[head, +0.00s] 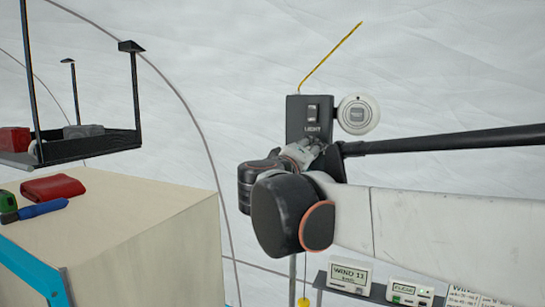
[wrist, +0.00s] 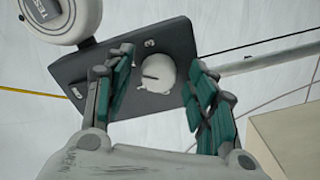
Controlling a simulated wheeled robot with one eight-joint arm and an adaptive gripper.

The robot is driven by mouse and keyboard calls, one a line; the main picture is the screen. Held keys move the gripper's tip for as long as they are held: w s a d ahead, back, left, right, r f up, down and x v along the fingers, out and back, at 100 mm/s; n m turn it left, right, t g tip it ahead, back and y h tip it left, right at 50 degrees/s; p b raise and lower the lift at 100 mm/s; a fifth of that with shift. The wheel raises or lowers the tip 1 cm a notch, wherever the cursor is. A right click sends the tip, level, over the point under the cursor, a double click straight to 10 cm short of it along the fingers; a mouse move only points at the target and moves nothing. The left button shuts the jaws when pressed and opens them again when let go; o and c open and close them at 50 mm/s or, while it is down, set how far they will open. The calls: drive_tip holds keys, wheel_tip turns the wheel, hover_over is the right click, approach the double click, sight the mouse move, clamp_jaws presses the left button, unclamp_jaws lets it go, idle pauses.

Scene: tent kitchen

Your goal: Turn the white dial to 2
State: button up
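The white dial (wrist: 157,73) sits on a dark panel (wrist: 180,38) in the wrist view. A dark line marks its face, and a 3 is printed on the panel just above it in this view; I cannot read a 2. My gripper (wrist: 160,78) is open, with one teal-padded finger on each side of the dial and visible gaps between. Whether a finger touches the dial is not clear. In the head view my gripper (head: 305,150) is in front of the lower part of the dark panel (head: 297,115), and the dial is hidden there.
A round white test device (head: 358,114) is beside the panel, and a yellow cord (head: 330,56) rises above it. A pale box (head: 120,225) with a red cloth (head: 52,188) stands left, below a hanging black shelf (head: 95,145). Small labelled boxes (head: 350,276) stand lower right.

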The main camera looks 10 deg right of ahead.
drive_tip(key=v, duration=1.2)
drive_tip(key=s+d+f+m+g+y+b, duration=0.1)
drive_tip(key=s+d+f+g+b, duration=0.3)
drive_tip(key=f, duration=0.7)
drive_tip(key=s+d+f+y+b, duration=0.1)
drive_tip(key=d+f+y+b, duration=0.1)
drive_tip(key=f+b, duration=0.65)
drive_tip(key=s+d+f+m+g+y+b, duration=0.1)
drive_tip(key=s+d+f+g+b, duration=0.15)
drive_tip(key=f, duration=1.05)
drive_tip(key=s+a+f+m+y+b, duration=0.1)
drive_tip(key=f+b, duration=0.4)
drive_tip(key=f, duration=0.5)
drive_tip(key=s+a+f+m+y+b, duration=0.1)
drive_tip(key=s+f+y+b, duration=0.2)
drive_tip(key=f, duration=0.7)
drive_tip(key=s+a+f+y+b, duration=0.2)
drive_tip(key=s+f+b, duration=0.3)
drive_tip(key=f, duration=0.5)
drive_tip(key=g+b, duration=0.1)
drive_tip(key=b, duration=0.1)
drive_tip(key=shift+s+m+y+b, duration=0.3)
drive_tip(key=shift+s+m, duration=0.1)
